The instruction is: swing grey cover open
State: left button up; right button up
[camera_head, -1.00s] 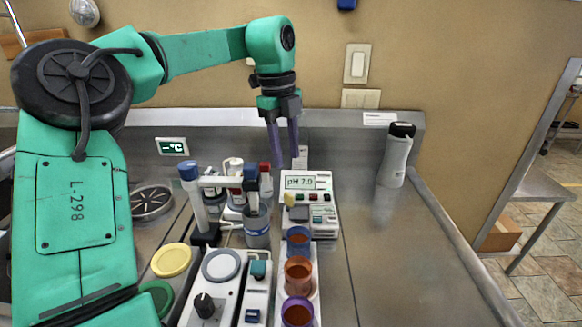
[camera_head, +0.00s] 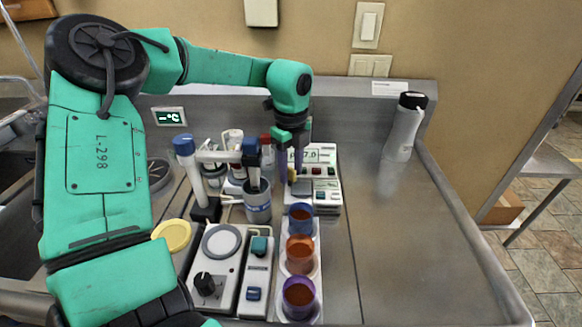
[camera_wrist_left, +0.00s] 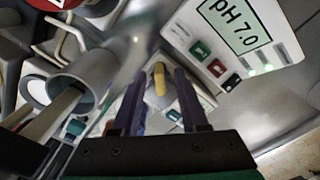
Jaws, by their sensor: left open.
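The grey cover (camera_head: 302,187) is a small flap on the low front part of the white pH meter (camera_head: 326,172). It looks closed, though my gripper hides part of it. A yellow tab (camera_head: 292,174) stands at its left side. My left gripper (camera_head: 291,179) reaches down over the tab with its purple fingers. In the left wrist view, the fingers (camera_wrist_left: 158,82) are apart, with the yellow tab (camera_wrist_left: 159,79) showing between them. I cannot tell whether a finger touches it. My right gripper is not in view.
Blue, orange and purple cups (camera_head: 300,254) stand in a white rack in front of the meter. A grey beaker (camera_head: 257,203) and a blue-capped stand (camera_head: 186,166) are on the left. A grey bottle (camera_head: 404,127) stands at the back right. The right counter is clear.

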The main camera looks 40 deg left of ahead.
pick_arm(q)
grip_shut()
jog(key=shift+w+r, duration=0.1)
jog(key=shift+w, duration=0.05)
dwell(1.3)
